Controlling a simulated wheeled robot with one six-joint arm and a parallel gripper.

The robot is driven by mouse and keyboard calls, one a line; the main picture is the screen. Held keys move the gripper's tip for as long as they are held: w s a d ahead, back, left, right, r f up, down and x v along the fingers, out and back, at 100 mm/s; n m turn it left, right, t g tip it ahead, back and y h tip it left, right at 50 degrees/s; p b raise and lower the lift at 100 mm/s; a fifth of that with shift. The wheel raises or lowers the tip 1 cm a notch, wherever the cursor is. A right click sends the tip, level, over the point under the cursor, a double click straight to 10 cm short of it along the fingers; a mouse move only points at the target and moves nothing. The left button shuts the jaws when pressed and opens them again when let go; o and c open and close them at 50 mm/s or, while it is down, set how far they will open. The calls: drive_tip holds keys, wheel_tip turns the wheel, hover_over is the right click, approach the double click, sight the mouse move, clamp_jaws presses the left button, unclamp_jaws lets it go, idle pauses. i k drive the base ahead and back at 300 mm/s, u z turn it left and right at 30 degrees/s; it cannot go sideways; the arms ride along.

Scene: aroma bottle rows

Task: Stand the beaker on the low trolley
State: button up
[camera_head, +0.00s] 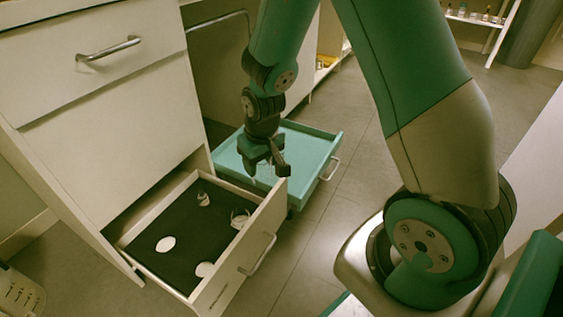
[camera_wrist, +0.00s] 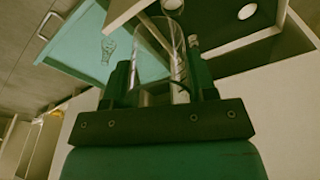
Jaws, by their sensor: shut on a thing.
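My gripper (camera_head: 265,158) hangs over the near side of the low teal trolley (camera_head: 312,150), by the open drawer's front. In the wrist view my gripper (camera_wrist: 160,80) is shut on a clear glass beaker (camera_wrist: 158,50) held between its two fingers. The beaker can hardly be made out in the head view. The trolley's teal top (camera_wrist: 72,52) fills the upper left of the wrist view, and a clear glass vessel (camera_wrist: 108,45) shows on it.
An open drawer (camera_head: 265,225) with a dark mat (camera_head: 185,240) stands beside the trolley; it holds several glass and white round things. Its front panel rises close to my gripper. A cabinet (camera_head: 120,130) stands at left. Floor (camera_head: 350,165) right of the trolley is clear.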

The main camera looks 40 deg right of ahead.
sight(305, 149)
drive_tip(key=k, duration=1)
drive_tip(key=z, duration=0.8)
drive_tip(key=i, duration=1.5)
drive_tip(key=u, duration=0.45)
